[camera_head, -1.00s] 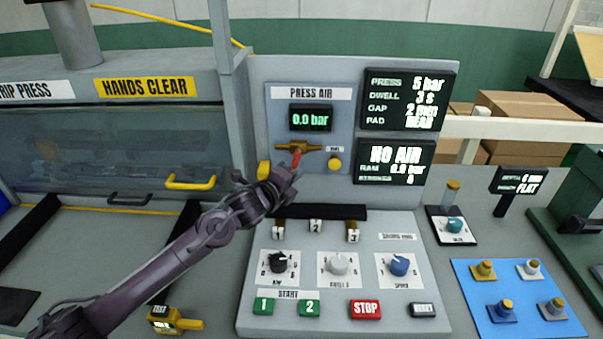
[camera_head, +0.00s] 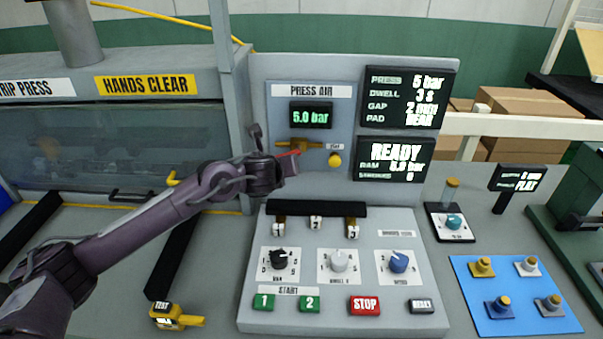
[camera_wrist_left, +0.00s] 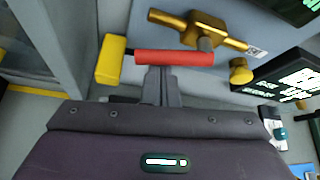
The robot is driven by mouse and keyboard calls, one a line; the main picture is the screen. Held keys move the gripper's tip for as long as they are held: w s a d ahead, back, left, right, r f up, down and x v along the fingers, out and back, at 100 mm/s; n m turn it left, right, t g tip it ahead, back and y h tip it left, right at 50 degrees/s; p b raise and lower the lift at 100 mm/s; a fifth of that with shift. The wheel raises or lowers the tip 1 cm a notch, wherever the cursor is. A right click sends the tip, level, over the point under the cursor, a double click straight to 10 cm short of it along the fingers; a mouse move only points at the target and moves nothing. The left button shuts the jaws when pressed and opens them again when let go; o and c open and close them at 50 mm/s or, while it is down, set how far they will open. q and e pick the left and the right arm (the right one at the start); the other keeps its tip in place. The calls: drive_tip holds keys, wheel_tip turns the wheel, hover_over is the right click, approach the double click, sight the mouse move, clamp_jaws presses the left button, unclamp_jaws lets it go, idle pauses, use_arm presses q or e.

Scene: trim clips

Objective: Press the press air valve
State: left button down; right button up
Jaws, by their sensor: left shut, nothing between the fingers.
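The press air valve is a brass body (camera_head: 305,145) with a red lever (camera_head: 289,154) on the upright grey panel. In the left wrist view the brass body (camera_wrist_left: 212,32) is at the top and the red lever (camera_wrist_left: 182,57) lies crosswise, pointing left. My left gripper (camera_head: 291,165) is at the lever, partly covering it. Its shut, empty fingers (camera_wrist_left: 160,76) are just below the lever in the wrist view; I cannot tell whether they touch. The press air gauge (camera_head: 310,117) reads 5.0 bar. The status screen (camera_head: 394,160) shows READY. My right gripper is not in view.
A yellow block (camera_wrist_left: 111,60) is by the lever's left end. A yellow knob (camera_head: 335,160) is right of the valve. Below are the control box's dials (camera_head: 338,261) and its STOP button (camera_head: 365,306). The press guard (camera_head: 110,140) stands left, with a yellow tester (camera_head: 176,318) in front.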

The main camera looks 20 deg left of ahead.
use_arm(q)
drive_tip(key=shift+r+m+y, duration=0.2)
drive_tip(key=shift+m+y, duration=0.1)
drive_tip(key=shift+w+d+r, duration=0.1)
drive_tip(key=shift+w+d, duration=0.1)
drive_tip(key=shift+d, duration=0.55)
